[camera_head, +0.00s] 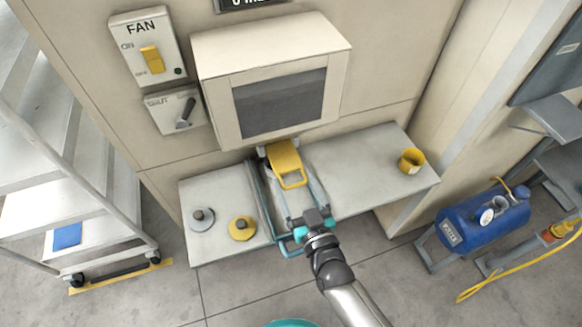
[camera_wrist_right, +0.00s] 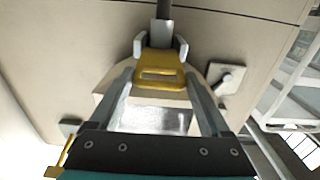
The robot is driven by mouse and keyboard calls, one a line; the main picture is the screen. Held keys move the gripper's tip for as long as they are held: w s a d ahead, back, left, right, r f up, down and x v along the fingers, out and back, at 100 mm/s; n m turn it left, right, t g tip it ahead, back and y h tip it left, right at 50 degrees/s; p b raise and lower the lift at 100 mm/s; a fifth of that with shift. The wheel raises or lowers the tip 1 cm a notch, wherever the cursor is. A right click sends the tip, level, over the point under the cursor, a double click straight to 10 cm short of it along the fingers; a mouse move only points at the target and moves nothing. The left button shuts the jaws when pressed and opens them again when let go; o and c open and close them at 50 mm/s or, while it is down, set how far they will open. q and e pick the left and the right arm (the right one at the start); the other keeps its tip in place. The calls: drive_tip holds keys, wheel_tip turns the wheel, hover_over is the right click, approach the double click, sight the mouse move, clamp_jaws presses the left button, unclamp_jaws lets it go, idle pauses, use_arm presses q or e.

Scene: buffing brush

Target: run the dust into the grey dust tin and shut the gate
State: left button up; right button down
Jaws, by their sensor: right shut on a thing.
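A yellow gate plate (camera_head: 285,158) with a loop handle sits under the beige hopper box, above a gap in the shelf. My right gripper (camera_head: 298,193) reaches it from the front. In the right wrist view the yellow plate (camera_wrist_right: 160,66) lies between the fingertips (camera_wrist_right: 160,72), and the gripper appears shut on it. I cannot make out the grey dust tin; the space below the plate is mostly hidden by plate and gripper. A grey knobbed disc (camera_head: 203,219) lies on the shelf's left part. My left gripper is not in view.
A yellow knobbed disc (camera_head: 242,229) lies left of my gripper; a yellow cup (camera_head: 411,161) stands on the shelf's right (camera_head: 355,165). A fan switch (camera_head: 150,58) and lever panel (camera_head: 175,108) are on the wall. A blue tank (camera_head: 484,220) stands right, a rack (camera_head: 70,190) left.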

drive_tip(key=shift+s+a, duration=0.15)
drive_tip(key=shift+a, duration=0.05)
drive_tip(key=shift+c, duration=0.6)
unclamp_jaws()
drive_tip(key=shift+d, duration=0.1)
drive_tip(key=p+v, duration=0.1)
drive_tip(key=v, duration=1.4)
